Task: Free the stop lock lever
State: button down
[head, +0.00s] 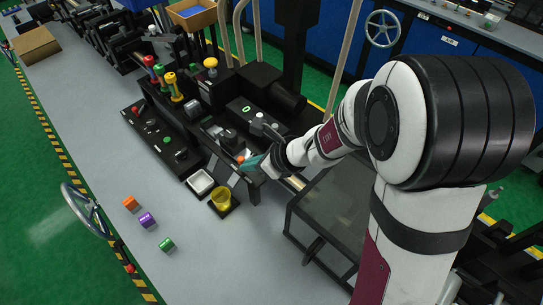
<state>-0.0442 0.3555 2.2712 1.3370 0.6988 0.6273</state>
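My gripper (252,163) reaches in from the right, low over the black machine beside its front edge. Its teal fingertips are close to a small orange-red knob (240,158). I cannot tell whether they touch it, or whether the gripper is open or shut. No label shows which part is the stop lock lever. Upright levers with a red knob (149,61) and yellow knobs (170,78) stand on the machine to the upper left. The area under my gripper is partly hidden.
A button panel (160,137) lies left of the machine. Orange (130,204), purple (147,220) and green (167,244) blocks lie on the grey bench. A clear-topped box (335,210) stands right. The front bench is mostly clear.

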jog(key=shift+w+a, duration=0.2)
jog(key=shift+a, duration=0.45)
jog(key=shift+w+a, duration=0.15)
jog(key=shift+a, duration=0.45)
jog(key=shift+a, duration=0.1)
dwell(1.2)
jog(key=s+d+r, duration=0.5)
jog(key=s+r, duration=0.2)
jog(key=s, duration=0.2)
jog(key=shift+s+d+r, duration=0.15)
jog(key=shift+s+r, duration=0.05)
jog(key=shift+r, duration=0.1)
